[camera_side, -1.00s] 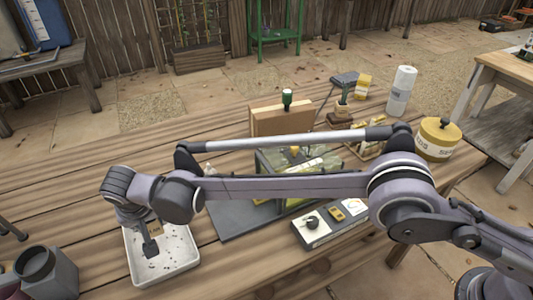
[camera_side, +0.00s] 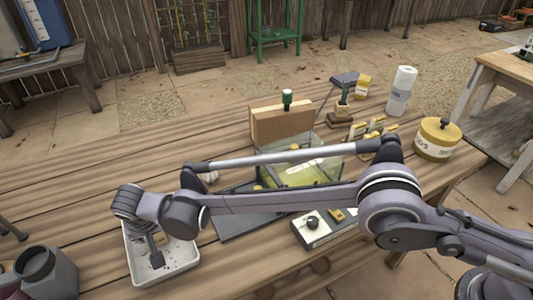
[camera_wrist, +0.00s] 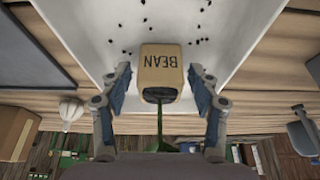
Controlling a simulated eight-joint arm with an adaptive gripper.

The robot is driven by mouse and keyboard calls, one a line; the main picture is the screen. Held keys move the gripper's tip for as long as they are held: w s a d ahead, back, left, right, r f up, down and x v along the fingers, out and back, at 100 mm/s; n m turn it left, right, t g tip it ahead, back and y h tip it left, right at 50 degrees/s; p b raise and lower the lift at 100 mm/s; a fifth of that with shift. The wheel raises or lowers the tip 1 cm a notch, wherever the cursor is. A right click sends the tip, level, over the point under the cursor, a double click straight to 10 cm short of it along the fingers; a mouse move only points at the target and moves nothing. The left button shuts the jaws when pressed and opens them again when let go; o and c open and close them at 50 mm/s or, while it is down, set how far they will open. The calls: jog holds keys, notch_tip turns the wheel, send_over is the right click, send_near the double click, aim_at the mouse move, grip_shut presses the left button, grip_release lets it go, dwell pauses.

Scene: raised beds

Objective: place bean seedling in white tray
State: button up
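The bean seedling's tan pot (camera_wrist: 161,68), labelled BEAN, appears in the wrist view between my two fingers, against the white floor of the tray (camera_wrist: 255,20). Its dark soil and green stem point back toward my palm. My gripper (camera_wrist: 160,78) is open, with a narrow gap showing on each side of the pot. In the side view my gripper (camera_side: 156,258) reaches down inside the white tray (camera_side: 182,256) at the front left of the bench. The seedling is mostly hidden there, and I cannot tell whether the pot touches the tray floor.
Dark specks lie on the tray floor. A grey container (camera_side: 45,272) stands left of the tray.

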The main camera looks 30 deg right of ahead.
jog(key=shift+r, duration=0.15)
jog(key=v, duration=1.2)
jog(key=w+d+r, duration=0.1)
jog(key=d+r, duration=0.3)
jog(key=d, duration=0.5)
jog(key=w+d+r, duration=0.1)
jog(key=d+r, duration=0.3)
jog(key=d, duration=0.6)
jog(key=d+r, duration=0.4)
jog(key=d, duration=0.5)
jog(key=s+d+t, duration=0.1)
jog(key=s+d, duration=0.3)
jog(key=d, duration=0.4)
jog(key=s+d+t, duration=0.1)
jog(key=s+d, duration=0.3)
jog(key=d, duration=0.3)
jog(key=s+d+f, duration=0.6)
jog(key=s+d, duration=0.3)
jog(key=shift+f+t, duration=0.25)
jog(key=shift+t, duration=0.15)
